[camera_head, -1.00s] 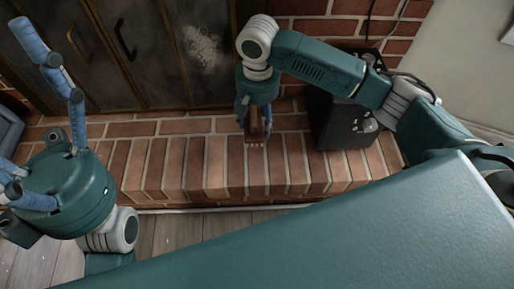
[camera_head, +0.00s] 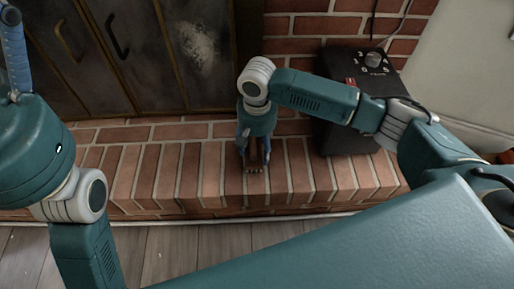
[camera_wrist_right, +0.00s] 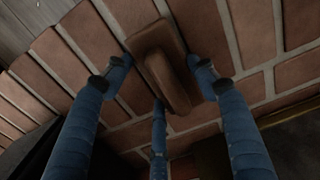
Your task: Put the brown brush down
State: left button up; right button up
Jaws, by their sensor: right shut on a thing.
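The brown brush (camera_wrist_right: 165,72) lies between the blue fingers of my right gripper (camera_wrist_right: 160,85) in the right wrist view, with brick close behind it. The gripper is shut on the brush. I cannot tell whether the brush touches the bricks. My left gripper (camera_head: 15,50) is partly cut off at the left edge, with a blue finger pointing up, away from the brush.
A black box (camera_head: 345,130) with a knob on top stands on the hearth right of my right gripper. Dark fireplace doors (camera_head: 130,50) are behind. The hearth left of the gripper is clear. Wooden floor (camera_head: 190,250) lies in front.

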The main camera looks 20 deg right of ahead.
jog(key=o, duration=1)
jog(key=shift+f, duration=0.1)
